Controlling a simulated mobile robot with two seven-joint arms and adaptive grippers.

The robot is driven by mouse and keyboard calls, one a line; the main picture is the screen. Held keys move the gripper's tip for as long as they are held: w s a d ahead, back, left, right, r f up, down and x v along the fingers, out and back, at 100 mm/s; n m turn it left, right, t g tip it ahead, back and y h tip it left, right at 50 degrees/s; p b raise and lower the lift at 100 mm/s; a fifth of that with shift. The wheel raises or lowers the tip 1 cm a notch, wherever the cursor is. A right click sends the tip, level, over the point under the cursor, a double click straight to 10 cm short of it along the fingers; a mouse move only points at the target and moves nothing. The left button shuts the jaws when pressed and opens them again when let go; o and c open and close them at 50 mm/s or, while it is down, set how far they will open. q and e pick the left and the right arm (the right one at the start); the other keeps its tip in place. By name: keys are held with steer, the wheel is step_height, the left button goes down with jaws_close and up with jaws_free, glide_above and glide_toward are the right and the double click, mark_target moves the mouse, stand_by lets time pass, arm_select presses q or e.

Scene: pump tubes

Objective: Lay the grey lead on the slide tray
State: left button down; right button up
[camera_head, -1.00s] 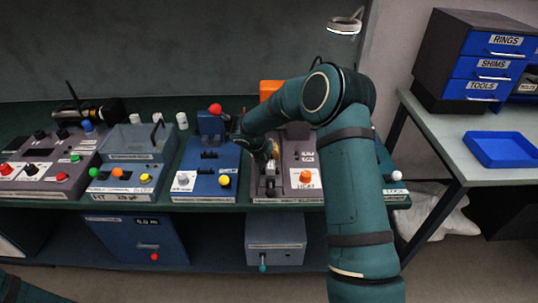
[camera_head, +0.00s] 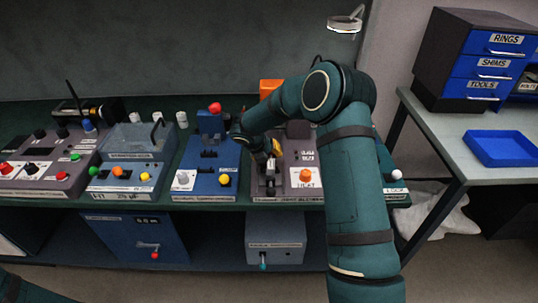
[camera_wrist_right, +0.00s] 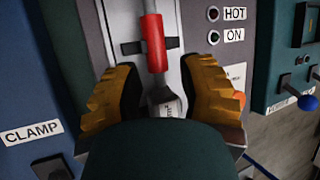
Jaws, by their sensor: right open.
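My right gripper (camera_head: 272,148) is over the grey heater unit (camera_head: 308,190), with its yellow fingers apart. In the right wrist view, the open gripper (camera_wrist_right: 163,95) has its two fingers on either side of a grey piece (camera_wrist_right: 165,97) at the end of a light metal strip. A red sleeve (camera_wrist_right: 155,42) on a thin rod lies in line with that piece. I cannot tell whether the grey piece is the lead, or whether the fingers touch it. The pale strip (camera_wrist_right: 178,75) may be the slide tray. My left gripper is out of view.
The blue clamp unit (camera_head: 205,180) stands just left of the heater unit. A teal unit (camera_head: 396,188) with a white knob is on its right. Several other bench units stand further left. A blue tray (camera_head: 500,148) sits on the side table.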

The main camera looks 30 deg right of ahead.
steer(key=v, duration=1.1)
steer(key=shift+a+r, duration=0.2)
steer(key=shift+r, duration=0.1)
steer(key=shift+s, duration=0.15)
